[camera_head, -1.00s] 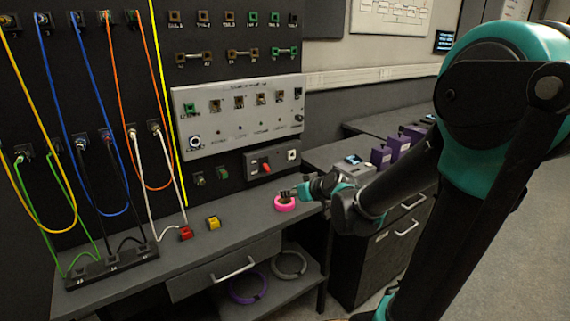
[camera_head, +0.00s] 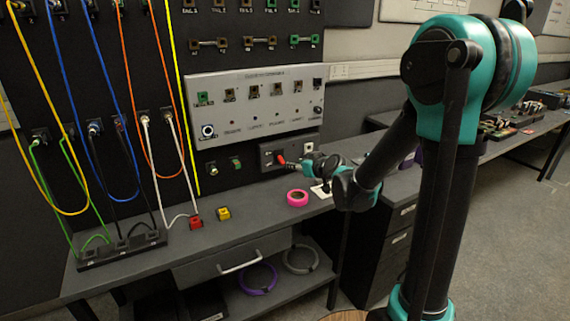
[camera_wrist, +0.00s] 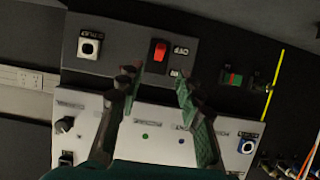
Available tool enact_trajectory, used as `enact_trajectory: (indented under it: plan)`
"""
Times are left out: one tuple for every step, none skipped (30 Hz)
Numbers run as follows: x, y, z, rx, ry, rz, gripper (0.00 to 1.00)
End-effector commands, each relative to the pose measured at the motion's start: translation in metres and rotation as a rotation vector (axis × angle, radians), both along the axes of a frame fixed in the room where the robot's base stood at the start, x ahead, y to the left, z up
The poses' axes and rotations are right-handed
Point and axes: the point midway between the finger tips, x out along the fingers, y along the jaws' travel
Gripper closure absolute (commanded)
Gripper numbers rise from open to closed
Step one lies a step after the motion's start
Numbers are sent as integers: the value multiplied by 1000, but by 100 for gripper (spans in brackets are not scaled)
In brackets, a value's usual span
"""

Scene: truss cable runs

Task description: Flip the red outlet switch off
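The red outlet switch (camera_head: 281,159) is on a dark box (camera_head: 268,151) low on the board, left of my gripper (camera_head: 301,164) in the head view. Nothing is between the fingers. I cannot tell whether a fingertip touches the switch.
A silver panel (camera_head: 255,97) with sockets and knobs is above the box. Coloured cables (camera_head: 112,100) hang at the left.

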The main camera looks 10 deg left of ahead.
Motion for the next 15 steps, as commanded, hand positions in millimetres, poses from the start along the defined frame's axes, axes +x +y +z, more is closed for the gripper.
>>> enact_trajectory:
  plan:
    - [7, 5, -3, 0, 0, 1, 64]
    - [10, 7, -5, 0, 0, 1, 64]
    - [14, 10, -7, 1, -1, 1, 64]
    - [18, 12, -9, 0, 0, 1, 64]
    - [22, 15, -11, 0, 0, 1, 64]
    - [26, 18, -13, 0, 0, 1, 64]
    - [29, 20, -15, 0, 0, 1, 64]
    - [33, 23, -17, 1, 0, 2, 64]
    - [38, 26, -19, 1, 0, 2, 64]
    - [42, 28, -21, 0, 0, 1, 64]
    - [45, 31, -23, 0, 1, 1, 64]
    - [50, 34, -25, 0, 1, 1, 64]
    - [54, 36, -27, 0, 0, 1, 64]
    - [57, 38, -29, 0, 0, 1, 64]
    - [61, 41, -31, 0, 0, 1, 64]
